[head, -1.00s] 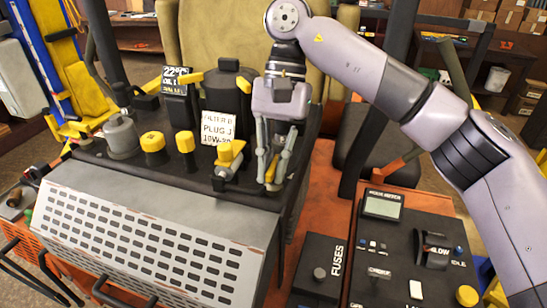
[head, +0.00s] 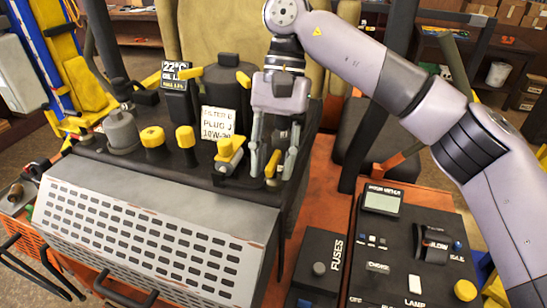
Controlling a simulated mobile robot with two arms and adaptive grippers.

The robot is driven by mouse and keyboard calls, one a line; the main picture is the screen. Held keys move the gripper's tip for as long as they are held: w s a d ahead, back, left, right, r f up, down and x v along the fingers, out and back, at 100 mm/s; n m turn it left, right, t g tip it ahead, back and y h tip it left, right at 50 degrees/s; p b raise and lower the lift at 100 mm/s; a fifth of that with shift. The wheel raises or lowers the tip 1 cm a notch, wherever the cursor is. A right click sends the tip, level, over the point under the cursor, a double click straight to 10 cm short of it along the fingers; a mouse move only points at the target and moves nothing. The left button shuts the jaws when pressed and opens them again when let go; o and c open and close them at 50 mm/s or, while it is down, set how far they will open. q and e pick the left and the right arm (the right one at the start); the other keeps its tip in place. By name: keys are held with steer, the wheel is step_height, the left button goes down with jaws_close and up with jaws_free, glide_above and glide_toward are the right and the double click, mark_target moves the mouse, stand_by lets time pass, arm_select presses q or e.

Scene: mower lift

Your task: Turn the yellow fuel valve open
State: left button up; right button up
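A small upright yellow handle (head: 272,163) stands at the right end of the black engine deck. My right gripper (head: 271,173) points down over it, with one finger on each side. The fingers are apart and open; I cannot tell whether either touches the handle. Just left of the gripper is a blocky yellow-topped fitting (head: 229,150) with a pale body. No label shows which of these yellow parts is the fuel valve. My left gripper is not in view.
Two yellow-capped knobs (head: 152,138), a grey canister (head: 121,132) and a black filter with a white label (head: 217,123) stand left of the gripper. A perforated grey panel (head: 150,235) slopes in front. A control console (head: 405,245) lies at right.

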steer(key=v, duration=1.2)
stand_by(0.3)
steer(key=shift+d, duration=0.1)
stand_by(0.3)
